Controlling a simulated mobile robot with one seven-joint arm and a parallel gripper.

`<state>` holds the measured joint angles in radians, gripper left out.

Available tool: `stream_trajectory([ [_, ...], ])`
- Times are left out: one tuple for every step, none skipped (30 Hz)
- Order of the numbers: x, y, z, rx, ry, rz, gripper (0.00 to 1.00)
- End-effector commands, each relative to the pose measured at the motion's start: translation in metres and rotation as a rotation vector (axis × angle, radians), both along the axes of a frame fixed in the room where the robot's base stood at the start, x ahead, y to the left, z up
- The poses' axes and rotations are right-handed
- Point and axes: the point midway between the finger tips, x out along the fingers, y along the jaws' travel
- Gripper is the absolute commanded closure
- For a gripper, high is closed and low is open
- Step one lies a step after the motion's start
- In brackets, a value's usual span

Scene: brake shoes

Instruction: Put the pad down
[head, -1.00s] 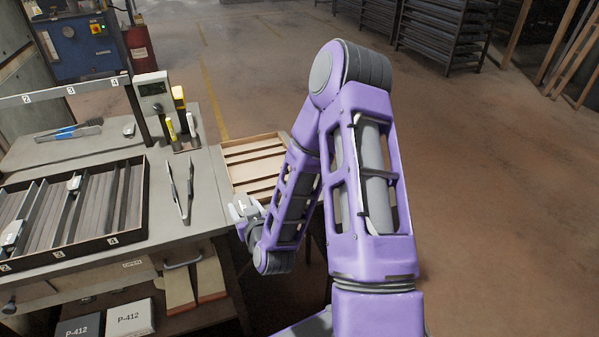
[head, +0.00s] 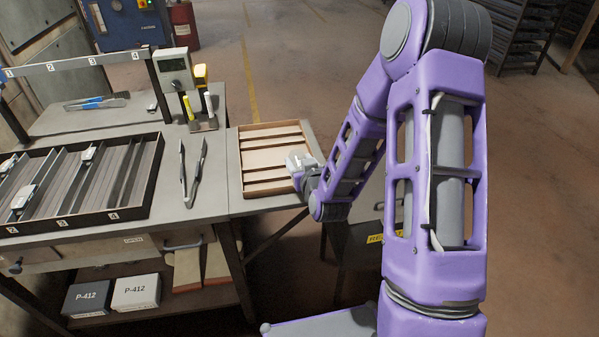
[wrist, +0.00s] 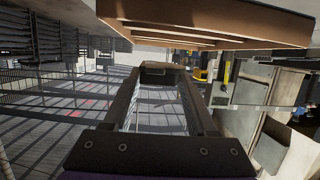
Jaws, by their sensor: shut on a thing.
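My gripper (head: 301,166) is at the right edge of the shallow wooden tray (head: 244,194) in the head view, small and partly hidden by my arm. In the wrist view the two dark fingers of my gripper (wrist: 163,72) reach forward, shut on a small dark brown piece, the pad (wrist: 163,66), which spans their tips. Its far side is hidden, and I cannot make it out in the head view. The wooden tray's side (wrist: 215,22) also runs across the top of the wrist view, apart from the fingers.
Left of the wooden tray lie dark tongs (head: 192,172) on the grey bench (head: 215,185). A black divided rack (head: 120,213) holds long strips. A pen holder (head: 202,124) and a gauge box (head: 174,66) stand behind. Open floor (head: 330,90) lies beyond the tray.

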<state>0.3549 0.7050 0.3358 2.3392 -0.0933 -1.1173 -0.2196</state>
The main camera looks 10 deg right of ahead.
Motion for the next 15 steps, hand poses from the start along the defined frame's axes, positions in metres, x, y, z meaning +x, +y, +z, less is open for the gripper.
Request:
stream_trajectory([
  [0.012, 0.002, 0.008, -0.008, -0.014, 0.012, 1.0],
  [0.017, 0.002, 0.013, -0.006, -0.013, 0.016, 1.0],
  [0.023, 0.002, 0.021, -0.005, -0.014, 0.019, 1.0],
  [0.027, 0.001, 0.026, -0.003, -0.013, 0.02, 1.0],
  [0.031, 0.002, 0.032, -0.003, -0.012, 0.022, 1.0],
  [0.035, 0.001, 0.038, -0.001, -0.012, 0.023, 1.0],
  [0.037, 0.001, 0.042, 0.0, -0.01, 0.022, 1.0],
  [0.038, 0.001, 0.046, 0.002, -0.011, 0.023, 1.0],
  [0.04, 0.001, 0.048, 0.004, -0.008, 0.022, 1.0],
  [0.041, 0.001, 0.049, 0.005, -0.008, 0.021, 1.0],
  [0.042, 0.0, 0.047, 0.005, -0.006, 0.019, 1.0],
  [0.042, 0.0, 0.042, 0.007, -0.003, 0.019, 1.0],
  [0.042, 0.0, 0.036, 0.007, -0.001, 0.019, 1.0],
  [0.042, 0.0, 0.03, 0.008, 0.0, 0.019, 1.0],
  [0.042, 0.0, 0.022, 0.009, 0.001, 0.018, 1.0],
])
